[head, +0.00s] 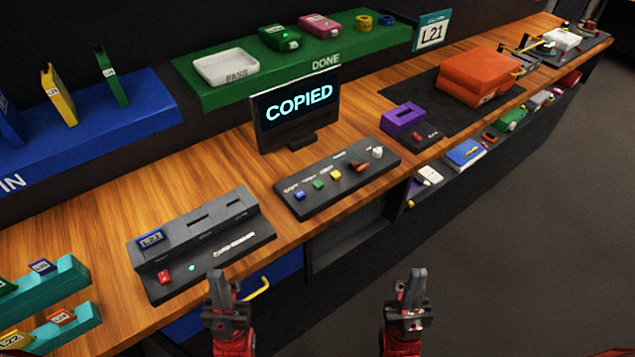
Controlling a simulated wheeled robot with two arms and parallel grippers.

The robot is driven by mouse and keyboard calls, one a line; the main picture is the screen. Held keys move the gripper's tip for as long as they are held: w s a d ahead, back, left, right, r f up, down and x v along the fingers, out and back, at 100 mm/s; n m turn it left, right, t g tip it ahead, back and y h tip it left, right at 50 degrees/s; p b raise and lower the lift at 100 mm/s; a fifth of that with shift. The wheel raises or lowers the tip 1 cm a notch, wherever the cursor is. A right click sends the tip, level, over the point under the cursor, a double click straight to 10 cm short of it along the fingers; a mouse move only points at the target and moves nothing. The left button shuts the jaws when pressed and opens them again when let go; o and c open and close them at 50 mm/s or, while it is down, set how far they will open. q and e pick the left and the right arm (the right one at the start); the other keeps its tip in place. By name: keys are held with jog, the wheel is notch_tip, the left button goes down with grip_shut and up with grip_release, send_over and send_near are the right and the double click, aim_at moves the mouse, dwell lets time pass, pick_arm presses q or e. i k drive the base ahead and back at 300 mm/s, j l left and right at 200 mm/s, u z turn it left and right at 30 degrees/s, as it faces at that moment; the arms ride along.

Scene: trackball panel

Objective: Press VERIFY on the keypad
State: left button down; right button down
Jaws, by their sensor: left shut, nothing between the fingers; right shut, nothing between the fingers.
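The keypad (345,192) is a dark sloped panel on the wooden bench. It carries a blue button (299,196), a green button (318,184), a yellow button (336,174), a red-orange piece (359,166) and a white ball (377,152). Its small labels are too blurred to tell which one reads VERIFY. Behind it a screen (298,108) shows "COPIED". My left gripper (218,276) is shut and empty, below and left of the keypad in the picture. My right gripper (417,274) is shut and empty, below and right of it. Both are apart from the keypad.
A slotted device (205,245) with a card, a red button and a lit green light stands left of the keypad. Teal racks (80,285) are at the far left. A purple block (402,119) and an orange box (480,75) are at right. The floor (530,220) is clear.

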aim_at(319, 185)
jog(key=j+z, duration=1.15)
